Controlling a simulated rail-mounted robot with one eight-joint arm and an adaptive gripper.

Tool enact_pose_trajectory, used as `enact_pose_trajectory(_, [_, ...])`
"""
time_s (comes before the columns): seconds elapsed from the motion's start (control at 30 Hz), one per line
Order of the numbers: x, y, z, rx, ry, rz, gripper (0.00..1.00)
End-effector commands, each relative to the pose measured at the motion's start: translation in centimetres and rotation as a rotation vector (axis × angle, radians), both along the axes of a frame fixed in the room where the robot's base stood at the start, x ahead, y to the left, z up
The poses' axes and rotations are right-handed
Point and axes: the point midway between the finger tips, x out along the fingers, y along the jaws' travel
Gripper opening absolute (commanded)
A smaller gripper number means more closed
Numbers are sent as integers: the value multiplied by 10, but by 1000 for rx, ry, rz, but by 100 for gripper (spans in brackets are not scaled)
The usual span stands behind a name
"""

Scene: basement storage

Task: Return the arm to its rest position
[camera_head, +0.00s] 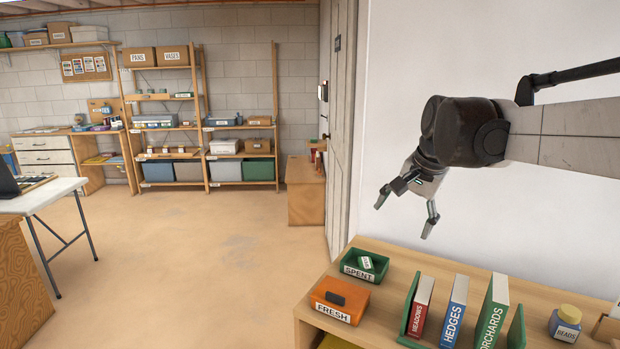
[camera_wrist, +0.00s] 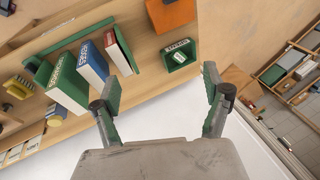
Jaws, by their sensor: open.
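My gripper (camera_head: 405,210) is open and empty, in the air above the wooden shelf top (camera_head: 424,268) and in front of the white wall. Its fingers point down and to the left in the head view. In the wrist view my gripper (camera_wrist: 163,95) shows two spread fingers with nothing between them. The arm reaches in from the right edge of the head view.
Below stand a green SPENT bin (camera_head: 379,270) with a small item inside, an orange FRESH bin (camera_head: 352,305) holding a dark block, books in a green holder (camera_head: 412,290) and a BEADS jar (camera_head: 565,322). A door (camera_head: 341,120) is left. The floor (camera_head: 190,260) is open.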

Motion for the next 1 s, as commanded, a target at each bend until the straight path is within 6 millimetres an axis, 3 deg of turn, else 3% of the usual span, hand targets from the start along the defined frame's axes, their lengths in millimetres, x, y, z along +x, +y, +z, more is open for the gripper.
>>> enact_pose_trajectory(0.03, [-17, 1, -1, -18, -16, 27, 80])
enact_pose_trajectory(0.27, [-85, 4, -11, -112, -93, 159, 80])
enact_pose_trajectory(0.6, [-180, 4, -50, -264, -198, 356, 80])
enact_pose_trajectory(0.8, [-228, 3, -83, -356, -253, 466, 80])
enact_pose_trajectory(1.0, [-256, 1, -108, -419, -288, 538, 80])
